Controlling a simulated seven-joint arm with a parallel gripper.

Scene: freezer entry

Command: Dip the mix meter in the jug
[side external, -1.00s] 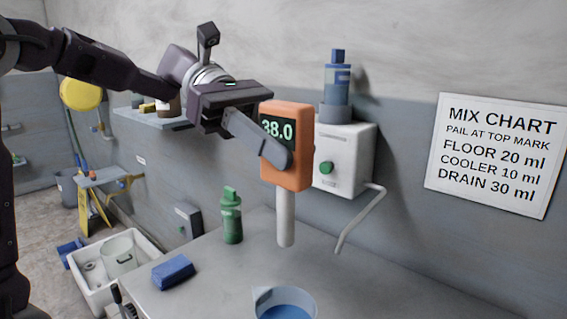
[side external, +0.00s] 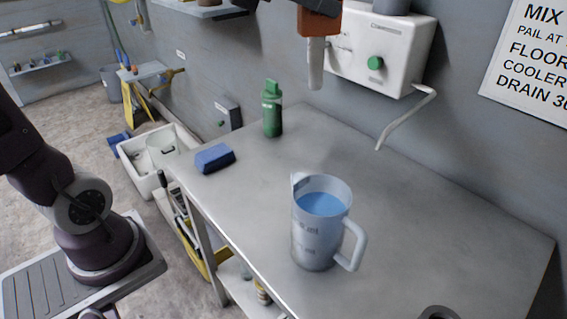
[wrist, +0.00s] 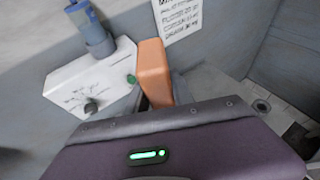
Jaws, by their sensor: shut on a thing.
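The mix meter (side external: 316,62) is at the top of the side view. Its pale probe hangs tip-down, with only the lower part of its orange body showing; the display is out of frame. The clear jug (side external: 312,245), with its handle to the right, stands upright on the bench and holds blue liquid. The probe is outside the jug, raised and apart from it. In the wrist view, my gripper (wrist: 162,96) is shut on the orange meter body (wrist: 153,68). The jug is not visible there.
A white dispenser (side external: 385,50) with a green knob and bent spout is on the wall behind. A green bottle (side external: 272,112) and blue sponge (side external: 214,158) are on the bench (side external: 420,225), left of the jug. A grey ring-shaped thing (side external: 438,313) shows at the front edge.

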